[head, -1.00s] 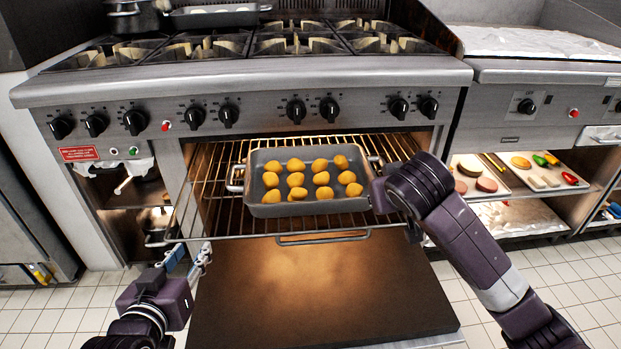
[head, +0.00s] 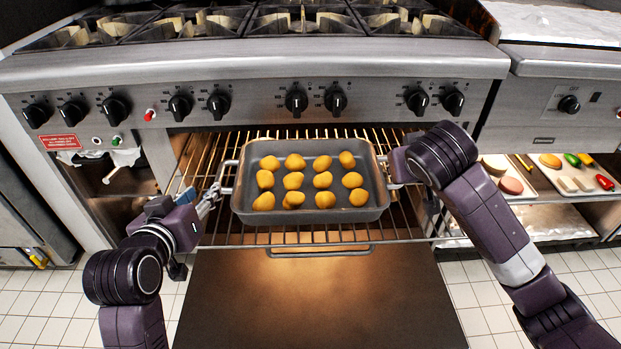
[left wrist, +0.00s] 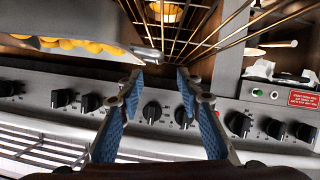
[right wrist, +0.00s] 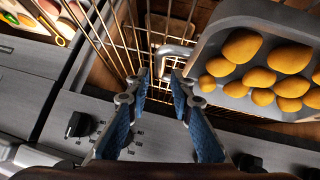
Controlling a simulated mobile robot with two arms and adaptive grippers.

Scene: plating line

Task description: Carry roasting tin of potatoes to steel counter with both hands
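The grey roasting tin (head: 310,213) holds several golden potatoes (head: 323,180) and sits level on the pulled-out oven rack (head: 215,238). My left gripper (head: 212,197) is open beside the tin's left handle (head: 227,176). In the left wrist view its blue-padded fingers (left wrist: 160,78) are apart, with the handle (left wrist: 147,55) just ahead and nothing between them. My right gripper is at the tin's right end, its fingers mostly hidden by my arm in the head view. In the right wrist view its fingers (right wrist: 162,78) are apart, with the right handle (right wrist: 173,54) just beyond the tips.
The open oven door (head: 315,300) lies below the rack. At right, a shelf holds trays of food (head: 572,178). The steel counter cannot be made out for certain.

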